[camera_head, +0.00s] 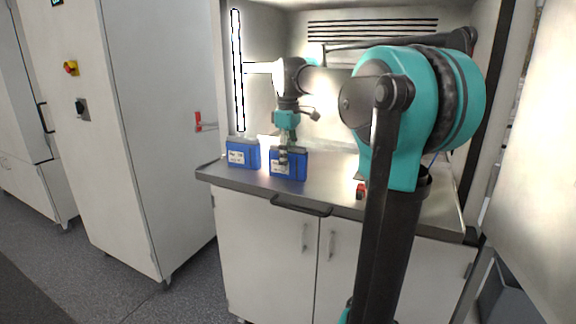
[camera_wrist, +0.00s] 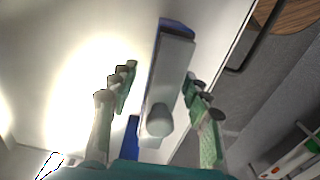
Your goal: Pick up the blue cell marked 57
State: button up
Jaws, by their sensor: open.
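Two blue cells with white labels stand upright side by side on the steel bench: a left cell (camera_head: 243,153) and a right cell (camera_head: 289,165). The label numbers are too small to read, so I cannot tell which is 57. In the wrist view, my gripper (camera_wrist: 160,74) is open, with one finger on each side of a cell's grey top (camera_wrist: 170,75). Gaps show between the fingers and the cell. A round pale cap (camera_wrist: 159,120) sits on that top.
The steel bench (camera_head: 330,195) has a front handle (camera_head: 300,206) and stands inside a white enclosure. A small red object (camera_head: 361,191) lies right of the cells. A grey cabinet (camera_head: 140,130) stands at the left.

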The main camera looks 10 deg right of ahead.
jog(key=shift+c, duration=0.4)
grip_shut()
dwell(0.4)
